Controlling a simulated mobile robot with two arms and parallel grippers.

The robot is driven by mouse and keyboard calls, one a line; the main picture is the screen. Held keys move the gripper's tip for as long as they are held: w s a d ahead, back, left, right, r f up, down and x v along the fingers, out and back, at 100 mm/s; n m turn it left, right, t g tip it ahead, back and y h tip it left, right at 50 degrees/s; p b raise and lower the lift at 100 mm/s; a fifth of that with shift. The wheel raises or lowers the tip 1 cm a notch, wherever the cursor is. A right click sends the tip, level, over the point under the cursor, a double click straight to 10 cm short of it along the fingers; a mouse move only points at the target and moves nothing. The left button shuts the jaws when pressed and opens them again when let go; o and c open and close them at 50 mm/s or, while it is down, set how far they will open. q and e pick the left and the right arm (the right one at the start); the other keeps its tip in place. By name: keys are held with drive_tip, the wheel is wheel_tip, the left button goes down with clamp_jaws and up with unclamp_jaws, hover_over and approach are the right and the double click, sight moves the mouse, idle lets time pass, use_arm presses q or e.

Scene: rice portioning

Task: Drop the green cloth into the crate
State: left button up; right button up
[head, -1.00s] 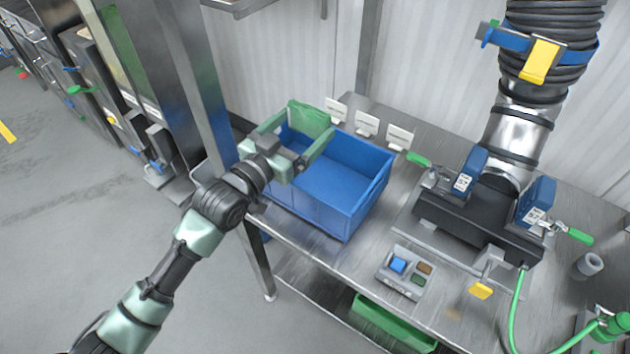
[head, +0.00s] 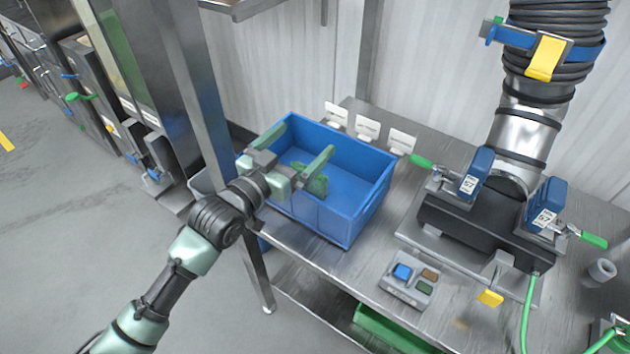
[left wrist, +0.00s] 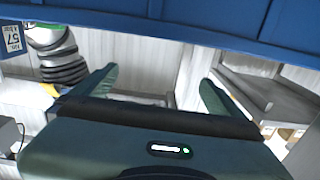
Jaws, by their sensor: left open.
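The blue crate (head: 345,222) stands on the left part of the metal table. The green cloth (head: 315,181) is low inside the crate, partly hidden by my left gripper, and it looks crumpled. My left gripper (head: 311,135) is over the crate with its fingers spread wide, and the cloth is below and apart from the fingers. In the left wrist view the two green fingers (left wrist: 157,80) are apart with nothing between them. The crate's blue wall (left wrist: 190,22) crosses the top of that view, which does not show the cloth. My right gripper is not in view.
White cards (head: 367,127) stand behind the crate. A dark clamp fixture (head: 475,226) with a large duct (head: 527,120) is to the right. A small button box (head: 408,284) sits at the table's front. A metal post (head: 199,90) rises left of the crate.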

use_arm(q)
drive_tip(key=b+v, duration=0.1)
drive_tip(key=v, duration=0.6)
idle(0.3)
